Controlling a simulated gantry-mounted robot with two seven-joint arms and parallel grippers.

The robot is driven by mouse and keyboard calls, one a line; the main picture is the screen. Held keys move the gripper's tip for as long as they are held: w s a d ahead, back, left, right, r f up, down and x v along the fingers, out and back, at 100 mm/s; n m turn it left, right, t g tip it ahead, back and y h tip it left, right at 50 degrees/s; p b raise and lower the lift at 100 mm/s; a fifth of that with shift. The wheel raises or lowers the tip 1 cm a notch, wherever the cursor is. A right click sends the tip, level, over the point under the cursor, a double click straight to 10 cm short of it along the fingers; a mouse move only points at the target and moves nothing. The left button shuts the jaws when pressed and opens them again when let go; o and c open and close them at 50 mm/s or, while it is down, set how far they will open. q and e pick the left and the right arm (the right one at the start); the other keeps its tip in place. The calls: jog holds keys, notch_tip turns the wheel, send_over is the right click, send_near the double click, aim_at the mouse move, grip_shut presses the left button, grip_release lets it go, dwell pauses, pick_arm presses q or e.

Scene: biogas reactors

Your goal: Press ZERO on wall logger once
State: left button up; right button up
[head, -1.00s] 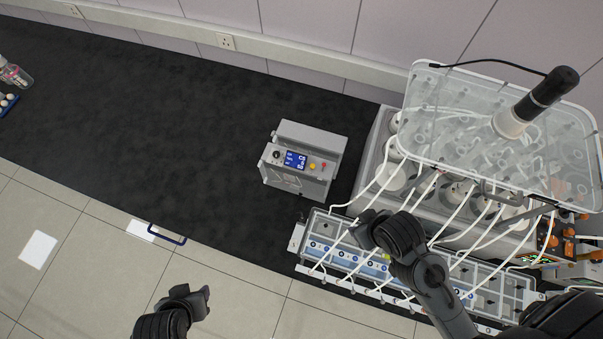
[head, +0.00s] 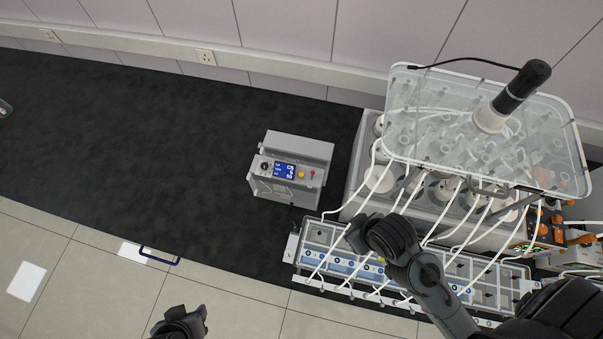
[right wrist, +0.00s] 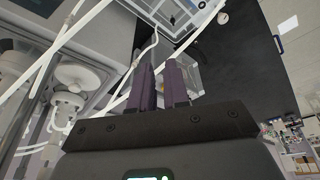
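No label reading ZERO can be made out in either view, and I cannot tell for certain which device is the wall logger. A grey box (head: 290,168) stands on the black bench; its panel has a blue display (head: 284,171), a black knob, a yellow button (head: 301,175) and a red one. My right gripper (head: 358,235) is over the clear tube rack, right of and nearer than the box, touching neither visibly. In the right wrist view its two fingers (right wrist: 160,85) stand close together with a narrow gap, nothing seen held. My left gripper (head: 200,318) is at the bottom edge, its fingers unclear.
White tubes run from the clear tube rack (head: 490,297) to a grey bath (head: 352,195) under a clear lid (head: 480,130). A device with orange parts (head: 541,232) stands far right. A wall socket (head: 206,57) is on the rail. The bench left of the box is clear.

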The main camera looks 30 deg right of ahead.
grip_shut()
dwell(1.4)
